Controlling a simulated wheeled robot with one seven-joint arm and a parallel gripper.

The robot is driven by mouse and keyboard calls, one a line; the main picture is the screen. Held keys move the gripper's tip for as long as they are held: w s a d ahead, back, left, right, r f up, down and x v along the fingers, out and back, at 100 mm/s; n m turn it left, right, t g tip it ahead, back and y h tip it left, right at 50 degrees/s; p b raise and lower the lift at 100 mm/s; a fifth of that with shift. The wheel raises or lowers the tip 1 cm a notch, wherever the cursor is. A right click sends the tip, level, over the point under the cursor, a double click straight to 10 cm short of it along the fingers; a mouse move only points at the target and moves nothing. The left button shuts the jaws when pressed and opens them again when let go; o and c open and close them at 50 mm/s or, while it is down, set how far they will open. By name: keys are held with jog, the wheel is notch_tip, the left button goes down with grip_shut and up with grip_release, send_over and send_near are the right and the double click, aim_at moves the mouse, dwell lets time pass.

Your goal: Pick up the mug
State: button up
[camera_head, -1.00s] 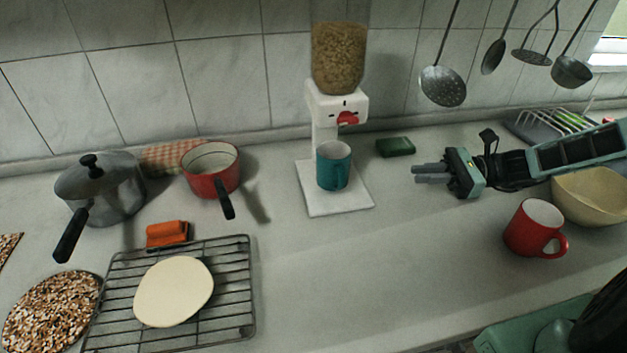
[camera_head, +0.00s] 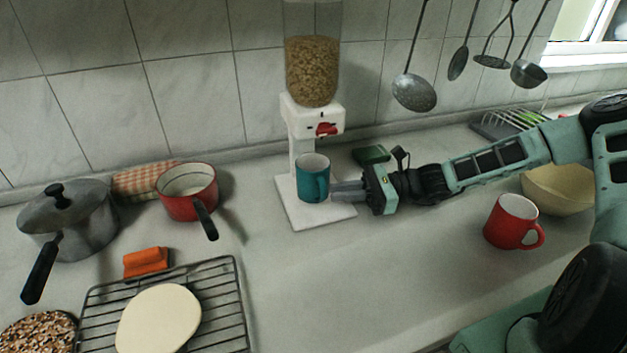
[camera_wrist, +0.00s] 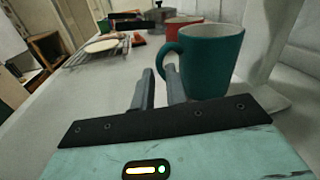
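A teal mug (camera_head: 311,180) stands upright on the white base of the dispenser (camera_head: 305,218), under its spout. In the wrist view the teal mug (camera_wrist: 212,60) is ahead and to the right, its handle toward my fingers. My gripper (camera_head: 336,190) is level with the mug at its right side. In the wrist view my gripper (camera_wrist: 159,68) has its two fingers apart with a narrow gap, the right fingertip overlapping the handle's lower part. I cannot tell whether they touch. A second mug, red (camera_head: 513,222), stands on the counter at the right.
A green block (camera_head: 371,155) lies behind my gripper. A beige bowl (camera_head: 556,188) stands behind the red mug. A red saucepan (camera_head: 187,197), a grey pot (camera_head: 70,228) and a wire rack (camera_head: 225,300) are to the left. The counter in front of the dispenser is clear.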

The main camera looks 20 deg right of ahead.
jog(key=shift+w+a+p, duration=0.15)
jog(key=shift+w+a, duration=0.05)
jog(key=shift+a, duration=0.8)
jog(key=shift+w+a+p, duration=0.15)
jog(key=shift+w+a, duration=0.05)
jog(key=shift+a, duration=0.75)
jog(key=shift+w+a+p, duration=0.15)
jog(key=shift+w+a, duration=0.05)
jog(key=shift+a, duration=0.8)
grip_shut()
jog(key=shift+r, duration=0.1)
jog(key=shift+r, duration=0.5)
notch_tip(320, 180, up, 2)
jog(key=shift+r, duration=0.1)
jog(key=s+d+b, duration=0.1)
jog(key=d, duration=0.8)
jog(key=s+d+b, duration=0.1)
jog(key=s+d, duration=0.1)
jog(key=d, duration=0.6)
jog(key=shift+s+d+b, duration=0.25)
jog(key=shift+d+b, duration=0.1)
jog(key=shift+b, duration=0.05)
